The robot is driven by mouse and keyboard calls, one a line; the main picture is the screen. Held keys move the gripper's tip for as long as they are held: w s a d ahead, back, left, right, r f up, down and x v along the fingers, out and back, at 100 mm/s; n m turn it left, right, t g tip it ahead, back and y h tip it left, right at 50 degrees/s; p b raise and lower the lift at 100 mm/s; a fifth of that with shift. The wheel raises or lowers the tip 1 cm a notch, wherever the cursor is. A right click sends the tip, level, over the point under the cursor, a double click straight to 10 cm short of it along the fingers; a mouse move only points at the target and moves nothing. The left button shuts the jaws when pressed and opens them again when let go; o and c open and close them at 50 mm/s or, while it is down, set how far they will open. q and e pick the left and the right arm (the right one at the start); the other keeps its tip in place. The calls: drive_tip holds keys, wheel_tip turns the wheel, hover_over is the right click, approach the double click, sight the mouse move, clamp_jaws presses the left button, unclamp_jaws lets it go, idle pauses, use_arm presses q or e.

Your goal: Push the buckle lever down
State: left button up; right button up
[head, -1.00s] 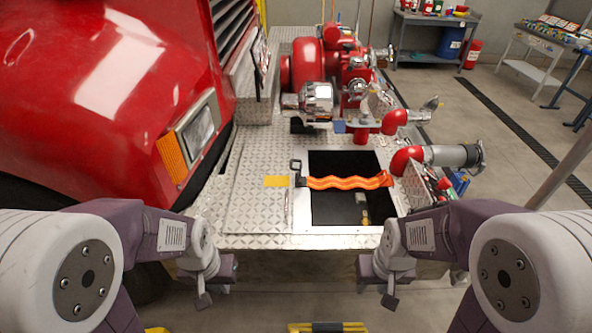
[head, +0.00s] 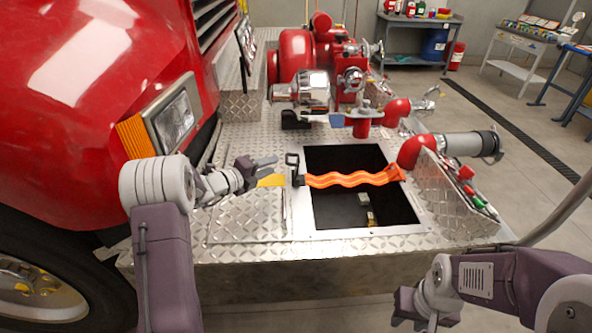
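The buckle (head: 296,171) is a small dark metal piece at the left edge of the square opening in the bumper deck, at the left end of an orange wavy strap (head: 350,180). Its lever, a dark loop (head: 292,160), stands up from it. My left gripper (head: 270,166) is just left of the lever, its fingers pointing right toward it, with a small gap in the picture. The finger spacing is too small to judge. My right gripper (head: 408,312) is low at the right, in front of the deck's front edge and away from the buckle; its fingers are not clear.
The strap crosses the dark opening (head: 335,212) to a red pipe elbow (head: 416,151). A silver and red pump (head: 304,88) stands behind. The red truck body (head: 90,80) and headlight (head: 173,117) are close to my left arm. Bare tread plate (head: 250,228) lies in front.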

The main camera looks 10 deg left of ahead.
sight(287, 158)
use_arm(q)
drive_tip(key=x, duration=0.8)
drive_tip(key=shift+w+d+b, duration=0.15)
drive_tip(key=shift+w+b, duration=0.25)
clamp_jaws()
drive_tip(key=shift+s+f, duration=0.1)
drive_tip(key=shift+f, duration=0.1)
idle(0.9)
